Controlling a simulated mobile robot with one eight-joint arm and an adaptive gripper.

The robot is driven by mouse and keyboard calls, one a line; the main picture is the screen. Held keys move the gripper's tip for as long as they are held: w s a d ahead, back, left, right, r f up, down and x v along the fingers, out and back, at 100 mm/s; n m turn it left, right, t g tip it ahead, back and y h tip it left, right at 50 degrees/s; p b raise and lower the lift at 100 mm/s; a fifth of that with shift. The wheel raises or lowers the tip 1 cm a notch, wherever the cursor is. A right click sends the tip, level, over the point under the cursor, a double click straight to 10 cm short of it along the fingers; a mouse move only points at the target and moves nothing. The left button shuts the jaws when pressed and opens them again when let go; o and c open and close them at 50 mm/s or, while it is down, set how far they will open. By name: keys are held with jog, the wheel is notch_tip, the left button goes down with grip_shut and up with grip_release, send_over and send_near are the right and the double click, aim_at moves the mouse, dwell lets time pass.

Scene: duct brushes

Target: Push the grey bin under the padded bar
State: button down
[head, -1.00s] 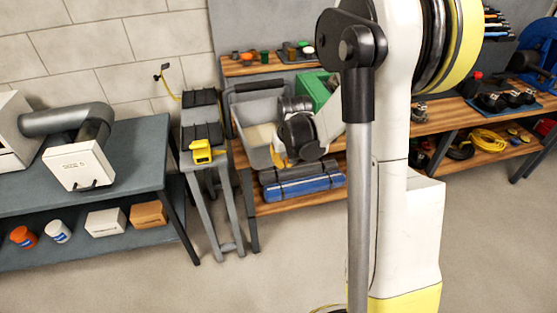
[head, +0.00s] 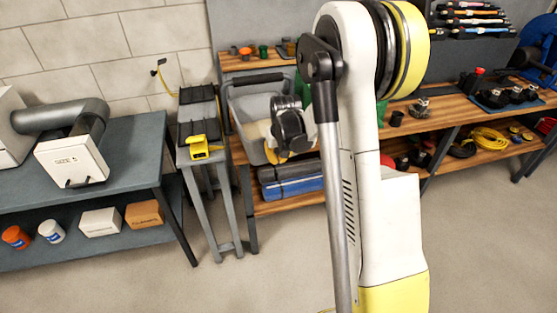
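The grey bin (head: 243,112) stands on the wooden bench left of my arm, with pale yellowish contents or a pale inner face low inside it. A dark bar (head: 257,79) crosses its upper back edge; I cannot tell whether it is the padded bar or the bin's handle. My gripper (head: 284,146) is a dark, blurred shape in front of the bin's right part and hides some of it. I cannot tell whether it touches the bin. Its fingers are too small and dark to show whether they are open.
A grey stand (head: 204,167) with black pads and a yellow tool (head: 203,148) is just left of the bin. A grey table (head: 120,158) with a white machine is at left. The floor in front is clear.

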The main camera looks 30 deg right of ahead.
jog(key=w, duration=0.3)
jog(key=w+d, duration=0.1)
jog(key=w, duration=0.2)
jog(key=w+d, duration=0.1)
jog(key=w, duration=0.2)
jog(key=shift+d+p, duration=0.2)
jog(key=shift+p, duration=0.2)
